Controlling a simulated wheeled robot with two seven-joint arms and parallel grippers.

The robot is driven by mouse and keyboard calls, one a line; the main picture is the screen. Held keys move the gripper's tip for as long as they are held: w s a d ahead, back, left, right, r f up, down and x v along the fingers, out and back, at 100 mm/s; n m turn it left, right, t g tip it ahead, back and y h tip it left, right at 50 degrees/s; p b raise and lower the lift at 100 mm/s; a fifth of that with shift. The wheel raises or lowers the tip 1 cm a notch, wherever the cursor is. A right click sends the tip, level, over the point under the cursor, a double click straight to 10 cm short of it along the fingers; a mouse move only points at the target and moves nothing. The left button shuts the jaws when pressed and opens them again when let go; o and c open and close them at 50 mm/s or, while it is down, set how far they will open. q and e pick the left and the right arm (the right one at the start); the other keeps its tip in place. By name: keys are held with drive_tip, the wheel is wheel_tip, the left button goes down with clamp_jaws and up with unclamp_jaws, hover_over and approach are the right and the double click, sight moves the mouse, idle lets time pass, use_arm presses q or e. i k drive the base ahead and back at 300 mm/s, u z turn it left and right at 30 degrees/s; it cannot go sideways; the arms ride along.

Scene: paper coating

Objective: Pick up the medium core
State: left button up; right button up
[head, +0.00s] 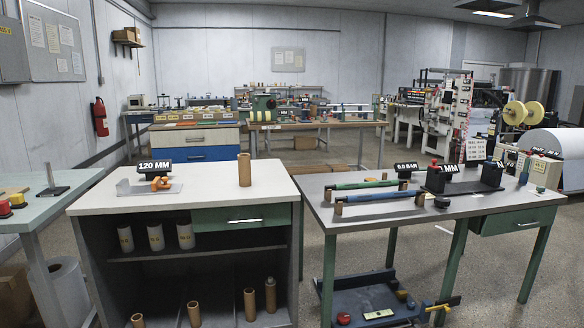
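A brown cardboard core (245,170) stands upright on the white top of the cabinet (210,187), right of a "120 MM" sign (155,168). Several more brown cores stand on the cabinet's lower shelf. One is at the far left (137,320), one beside it (194,314), and two are at the right (250,304) and (270,294). Their lower ends are partly cut off or in shadow. I cannot tell from their looks which core is the medium one. Neither of my grippers shows in the head view.
White cylinders (155,236) stand on the middle shelf. A green-topped bench (60,200) is at left.

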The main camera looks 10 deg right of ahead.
sight(243, 159)
drive_tip(key=z, duration=0.65)
drive_tip(key=i, duration=1.35)
drive_tip(key=u, duration=0.5)
drive_tip(key=i, duration=1.1)
drive_tip(key=u, duration=1.05)
